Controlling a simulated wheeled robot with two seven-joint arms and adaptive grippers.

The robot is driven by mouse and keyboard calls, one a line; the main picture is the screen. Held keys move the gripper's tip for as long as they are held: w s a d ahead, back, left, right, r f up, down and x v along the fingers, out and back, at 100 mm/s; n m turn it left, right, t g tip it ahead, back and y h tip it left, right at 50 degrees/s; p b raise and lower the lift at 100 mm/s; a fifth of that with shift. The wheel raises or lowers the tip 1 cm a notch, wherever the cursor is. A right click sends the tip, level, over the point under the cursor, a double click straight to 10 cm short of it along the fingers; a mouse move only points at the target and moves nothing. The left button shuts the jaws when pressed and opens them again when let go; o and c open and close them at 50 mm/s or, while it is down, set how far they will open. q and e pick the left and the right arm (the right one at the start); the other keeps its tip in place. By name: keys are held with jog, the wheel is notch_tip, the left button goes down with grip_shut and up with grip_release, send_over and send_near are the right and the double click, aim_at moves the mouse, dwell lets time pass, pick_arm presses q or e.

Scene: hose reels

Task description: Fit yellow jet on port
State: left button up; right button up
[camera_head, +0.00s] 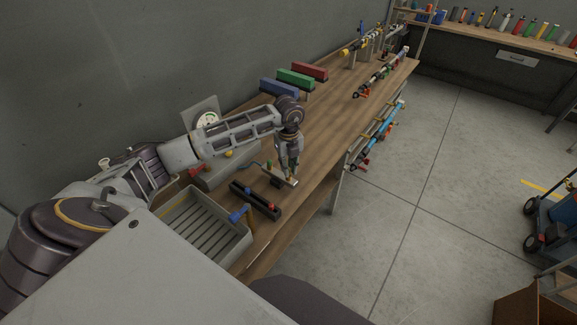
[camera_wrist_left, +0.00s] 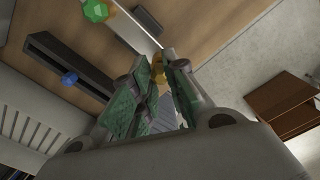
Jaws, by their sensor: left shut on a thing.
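My left gripper (camera_head: 289,172) reaches down over the workbench from the left. In the left wrist view its green-padded fingers (camera_wrist_left: 164,68) are shut on a small yellow piece, the yellow jet (camera_wrist_left: 157,60), which shows between the tips. The fingers hide part of it. In the head view the gripper is just over a small pale plate (camera_head: 284,180) on the bench. I cannot tell whether the jet touches anything, and I cannot make out the port clearly. A green piece (camera_head: 269,163) stands beside the gripper; it also shows in the left wrist view (camera_wrist_left: 96,10). My right gripper is not in view.
Blue, green and red boxes (camera_head: 296,78) stand behind. The bench's right edge is close to the gripper.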

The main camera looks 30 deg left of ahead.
pick_arm(q)
jog(key=shift+f+b, duration=0.45)
jog(key=shift+f, duration=0.3)
jog(key=o, duration=0.8)
jog(key=shift+o, duration=0.2)
notch_tip(320, 180, up, 12)
dwell(0.5)
dwell(1.0)
